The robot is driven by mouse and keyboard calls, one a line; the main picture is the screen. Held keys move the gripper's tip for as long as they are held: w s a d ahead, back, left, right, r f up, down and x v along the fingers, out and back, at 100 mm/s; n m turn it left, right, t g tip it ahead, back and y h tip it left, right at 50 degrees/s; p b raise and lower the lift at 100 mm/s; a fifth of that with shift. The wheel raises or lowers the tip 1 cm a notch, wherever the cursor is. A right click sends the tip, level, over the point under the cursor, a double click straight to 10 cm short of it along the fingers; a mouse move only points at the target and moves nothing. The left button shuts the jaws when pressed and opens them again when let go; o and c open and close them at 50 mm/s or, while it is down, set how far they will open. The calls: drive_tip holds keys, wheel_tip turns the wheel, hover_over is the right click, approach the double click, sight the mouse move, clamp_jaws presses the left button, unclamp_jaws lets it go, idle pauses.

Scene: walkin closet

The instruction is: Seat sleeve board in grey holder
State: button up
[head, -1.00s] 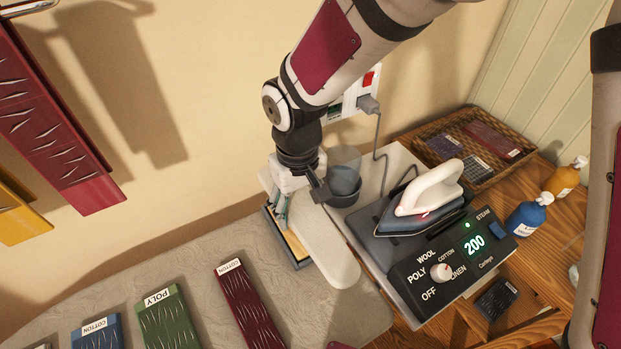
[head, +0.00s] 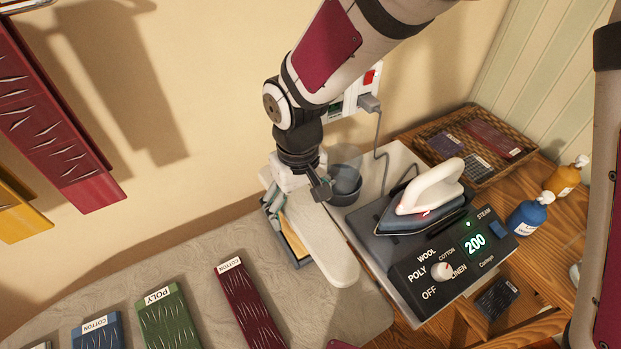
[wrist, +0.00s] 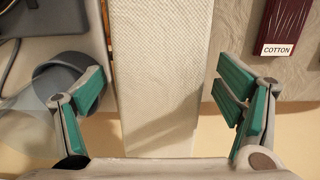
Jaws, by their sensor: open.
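The sleeve board (head: 328,248) is a long, pale padded board in the head view, angled from my gripper toward the front. The grey holder (head: 303,262) shows as a low grey edge along its left side, with a strip of light wood beside it. The board appears to lie over the holder, but its full seating is hidden. My gripper (head: 289,205) is at the board's far end, open. In the wrist view the board (wrist: 160,70) runs between the spread green-padded fingers of my gripper (wrist: 165,100), with gaps on both sides.
A grey cup (head: 346,182) stands close right of my gripper. The iron (head: 425,198) rests on its control station (head: 450,258), which reads 200. Bottles (head: 528,215) and a wicker tray (head: 470,145) are farther right. Labelled cloth panels (head: 250,305) lie on the padded surface at left.

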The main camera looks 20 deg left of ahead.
wheel_tip(320, 180, up, 12)
idle(0.4)
drive_tip(key=shift+f, duration=0.1)
